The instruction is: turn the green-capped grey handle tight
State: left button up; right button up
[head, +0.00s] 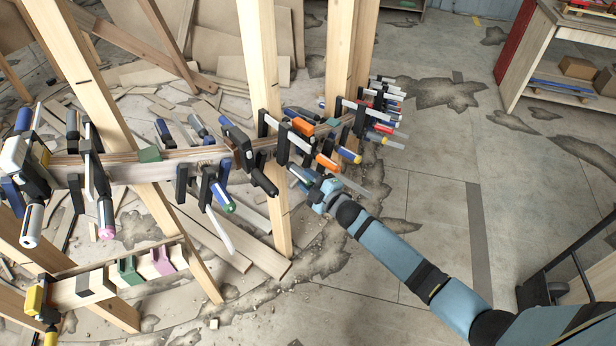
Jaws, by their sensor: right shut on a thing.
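My right gripper (306,180) reaches in from the lower right, just right of the middle upright post. It is shut on a clamp handle below the curved wooden stringer (120,165). The gripper hides most of that handle, so I cannot make out its colour or cap. A green-capped handle with a bluish-purple body (221,194) hangs from a clamp left of the post, apart from the gripper. I cannot pick out a clearly grey handle with a green cap. My left gripper is not in view.
Several clamps crowd the stringer, with orange-capped (326,161) and blue-and-yellow handles (348,154) close to my right gripper. The wooden post (279,215) stands just left of it. Loose boards lie below. The concrete floor (430,190) to the right is open.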

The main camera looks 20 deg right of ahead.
jog(key=m+p, duration=0.1)
jog(key=m, duration=0.5)
jog(key=shift+m+p, duration=0.3)
jog(key=shift+p, duration=0.1)
jog(key=shift+m, duration=1.2)
jog(key=shift+f+m, duration=0.1)
jog(key=shift+m, duration=1.2)
jog(key=shift+p, duration=0.3)
jog(key=shift+m, duration=0.3)
jog(key=o, duration=0.9)
jog(key=shift+s, duration=0.15)
